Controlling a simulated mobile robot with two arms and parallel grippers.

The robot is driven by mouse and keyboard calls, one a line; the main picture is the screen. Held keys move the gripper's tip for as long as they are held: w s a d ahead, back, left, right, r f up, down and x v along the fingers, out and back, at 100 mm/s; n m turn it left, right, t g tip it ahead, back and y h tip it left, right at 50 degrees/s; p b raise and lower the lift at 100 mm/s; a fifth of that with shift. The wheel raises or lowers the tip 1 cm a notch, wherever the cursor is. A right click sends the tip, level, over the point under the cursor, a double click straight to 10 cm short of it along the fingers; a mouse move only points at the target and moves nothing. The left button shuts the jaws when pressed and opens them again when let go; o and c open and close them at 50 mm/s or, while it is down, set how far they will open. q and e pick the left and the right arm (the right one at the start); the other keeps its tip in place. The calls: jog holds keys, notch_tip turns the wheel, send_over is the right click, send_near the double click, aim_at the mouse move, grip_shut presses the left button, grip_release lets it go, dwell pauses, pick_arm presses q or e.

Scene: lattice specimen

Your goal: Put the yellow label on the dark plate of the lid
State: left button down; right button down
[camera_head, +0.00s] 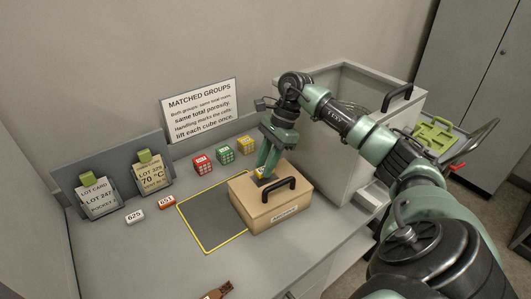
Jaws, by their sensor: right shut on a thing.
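A tan box with a lid (247,191) and a black arched handle stands on the grey bench. My right gripper (265,172) points down over the lid's back left part, behind the handle. It is shut on the small yellow label (260,173), which is partly hidden by the fingers. A bit of the dark plate (267,181) shows on the lid just below the fingertips. I cannot tell whether the label touches the plate. My left gripper is not in view.
A dark mat (207,222) with a yellow border lies left of the box. Red (203,165), green (226,155) and yellow (245,145) cubes stand behind. A large grey open bin (335,150) stands close on the right. Card holders (151,175) stand left.

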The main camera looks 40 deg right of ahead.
jog(key=shift+f+b, duration=0.75)
jog(key=shift+f, duration=0.1)
dwell(0.7)
jog(key=shift+s+a+f, duration=0.1)
jog(key=shift+s+f, duration=0.05)
jog(key=shift+f, duration=0.05)
dwell(0.3)
jog(key=c, duration=0.6)
grip_release()
jog(key=shift+r, duration=0.15)
jog(key=shift+p+v, duration=0.8)
jog(key=shift+v, duration=1)
jog(key=shift+r+p, duration=0.3)
jog(key=shift+r, duration=0.25)
jog(key=shift+d+r, duration=0.1)
jog(key=shift+d, duration=0.45)
